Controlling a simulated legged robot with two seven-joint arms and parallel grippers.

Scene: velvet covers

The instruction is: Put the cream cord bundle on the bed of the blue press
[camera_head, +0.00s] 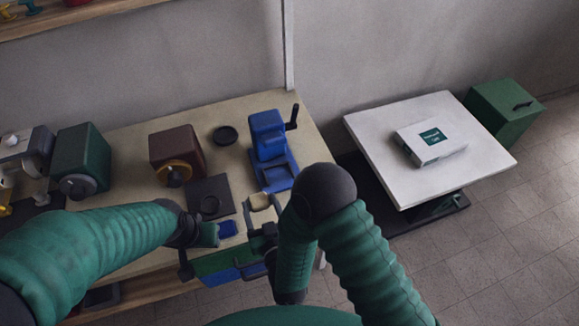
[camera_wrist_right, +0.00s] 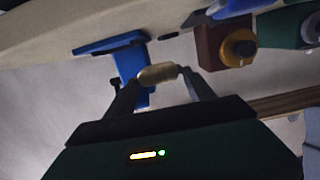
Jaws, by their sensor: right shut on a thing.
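The cream cord bundle (camera_head: 260,201) is pinched between the fingertips of my right gripper (camera_head: 263,204). In the right wrist view the bundle (camera_wrist_right: 158,75) lies across the gap between the two fingers (camera_wrist_right: 160,78). The blue press (camera_head: 268,135) stands at the right end of the bench, with a dark crank on its right side. Its low blue bed (camera_head: 278,176) faces me, and the bundle is just in front of it in the head view. The press (camera_wrist_right: 130,62) is partly behind a finger in the wrist view. My left gripper (camera_head: 208,234) is low at the bench's front; its fingers are unclear.
A dark mat (camera_head: 221,188) with a black ring (camera_head: 210,205) lies left of the bundle. A maroon machine (camera_head: 175,155), a green machine (camera_head: 82,160) and a black dish (camera_head: 225,134) share the bench (camera_head: 120,140). A white-topped table (camera_head: 371,132) holding a box (camera_head: 430,142) stands right.

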